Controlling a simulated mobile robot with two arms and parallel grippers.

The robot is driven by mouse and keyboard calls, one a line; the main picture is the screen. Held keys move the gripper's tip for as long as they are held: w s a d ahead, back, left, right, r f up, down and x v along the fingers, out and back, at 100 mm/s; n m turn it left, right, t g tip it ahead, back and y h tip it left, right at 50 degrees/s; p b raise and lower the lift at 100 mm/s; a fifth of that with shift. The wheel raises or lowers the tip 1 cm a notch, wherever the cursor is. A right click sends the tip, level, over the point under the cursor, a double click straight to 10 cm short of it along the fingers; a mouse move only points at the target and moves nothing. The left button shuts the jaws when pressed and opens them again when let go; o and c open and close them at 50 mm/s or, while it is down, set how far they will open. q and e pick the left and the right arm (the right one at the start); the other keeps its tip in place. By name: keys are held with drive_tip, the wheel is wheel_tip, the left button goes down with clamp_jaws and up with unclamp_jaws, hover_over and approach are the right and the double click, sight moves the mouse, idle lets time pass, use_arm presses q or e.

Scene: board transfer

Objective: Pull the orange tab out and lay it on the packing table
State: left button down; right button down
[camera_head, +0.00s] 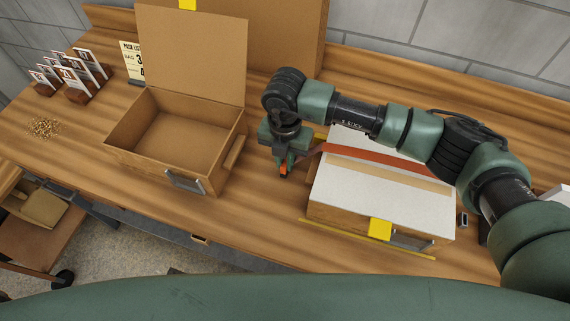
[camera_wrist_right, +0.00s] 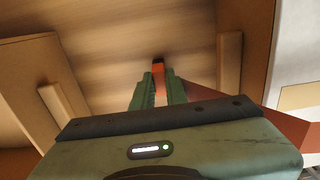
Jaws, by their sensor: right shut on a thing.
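My right gripper (camera_head: 284,168) is shut on a small orange tab, low over the gap between the open box and the white-topped box. The orange tab (camera_wrist_right: 158,72) shows between the green fingers in the right wrist view, with a dark far end; the fingers hide part of it. A red-brown strip (camera_head: 370,159) lies across the white-topped box (camera_head: 350,203) and its left end reaches toward the gripper. I cannot tell whether it joins the tab. The wooden packing table (camera_head: 262,235) is below. My left gripper is not in view.
An open, empty cardboard box (camera_head: 128,148) with a raised lid (camera_head: 192,55) stands left of the gripper. Small cards on blocks (camera_head: 85,75) and a pile of small bits (camera_head: 43,128) are at the far left. The table front between the boxes is clear.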

sight(285, 162)
drive_tip(key=shift+r, duration=0.2)
drive_tip(key=shift+r+p, duration=0.8)
drive_tip(key=shift+r, duration=0.45)
drive_tip(key=shift+r, duration=0.1)
drive_tip(key=shift+r+p, duration=1.25)
drive_tip(key=shift+r, duration=1)
drive_tip(key=shift+s+f, duration=0.1)
drive_tip(key=shift+f, duration=0.05)
